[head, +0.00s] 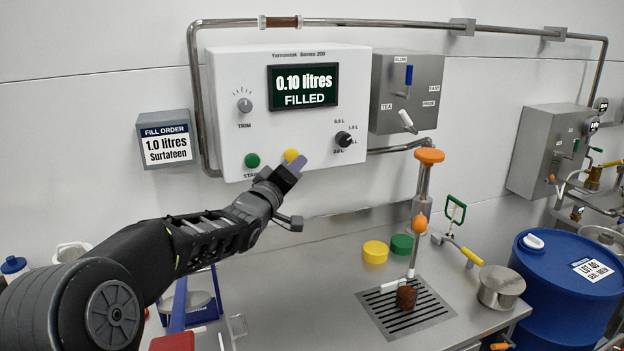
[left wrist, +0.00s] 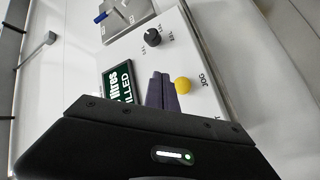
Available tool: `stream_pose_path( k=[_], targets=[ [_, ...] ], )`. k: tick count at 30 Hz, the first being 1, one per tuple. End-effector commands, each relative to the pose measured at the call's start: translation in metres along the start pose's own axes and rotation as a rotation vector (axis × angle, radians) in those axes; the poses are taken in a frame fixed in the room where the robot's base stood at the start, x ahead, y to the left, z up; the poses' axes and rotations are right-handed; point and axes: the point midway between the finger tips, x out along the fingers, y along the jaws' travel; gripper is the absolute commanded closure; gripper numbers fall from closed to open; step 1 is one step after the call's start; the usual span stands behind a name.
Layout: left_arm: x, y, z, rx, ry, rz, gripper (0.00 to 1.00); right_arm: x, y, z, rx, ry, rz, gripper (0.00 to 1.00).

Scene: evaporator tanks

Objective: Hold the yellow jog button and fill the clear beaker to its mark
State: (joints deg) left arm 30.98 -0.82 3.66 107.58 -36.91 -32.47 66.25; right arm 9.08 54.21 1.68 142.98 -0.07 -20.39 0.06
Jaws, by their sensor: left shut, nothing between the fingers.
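The yellow jog button (head: 291,155) is on the lower front of the white filler box (head: 225,120). My left gripper (head: 297,163) is shut and empty, its purple fingertips close to the button; I cannot tell whether they touch. In the left wrist view the fingers (left wrist: 161,92) lie just left of the yellow button (left wrist: 183,86), beside the JOG label. The display (head: 303,87) reads 0.10 litres filled. A small vessel with brown contents (head: 406,296), seemingly the beaker, stands on the slotted drain (head: 435,312) below the nozzle; its mark is not readable. My right gripper is out of view.
A green button (head: 252,160) and a black selector knob (head: 343,139) flank the yellow button. The order sign (head: 166,142) reads 1.0 litres. Yellow (head: 375,252) and green (head: 401,244) lids, a steel pot (head: 500,287) and a blue drum (head: 560,285) stand right.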

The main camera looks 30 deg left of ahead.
Motion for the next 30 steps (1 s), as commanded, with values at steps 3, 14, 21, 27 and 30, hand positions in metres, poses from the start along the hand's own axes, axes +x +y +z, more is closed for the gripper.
stream_pose_path(
  k=[3, 14, 21, 27, 30],
  targets=[
    [-0.003, 0.000, -0.020, -0.104, 0.070, -0.031, 1.00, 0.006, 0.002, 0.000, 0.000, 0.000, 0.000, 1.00],
    [-0.020, -0.022, -0.039, -0.665, 0.198, -0.249, 1.00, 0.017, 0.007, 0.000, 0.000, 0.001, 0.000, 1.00],
    [-0.023, -0.006, -0.001, -1.059, 0.104, -0.334, 1.00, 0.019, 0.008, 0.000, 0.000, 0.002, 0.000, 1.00],
    [-0.022, 0.010, 0.024, -1.232, 0.011, -0.354, 1.00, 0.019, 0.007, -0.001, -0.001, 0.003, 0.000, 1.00],
    [-0.022, 0.014, 0.031, -1.251, -0.021, -0.358, 1.00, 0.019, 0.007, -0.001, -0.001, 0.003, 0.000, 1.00]
  ],
)
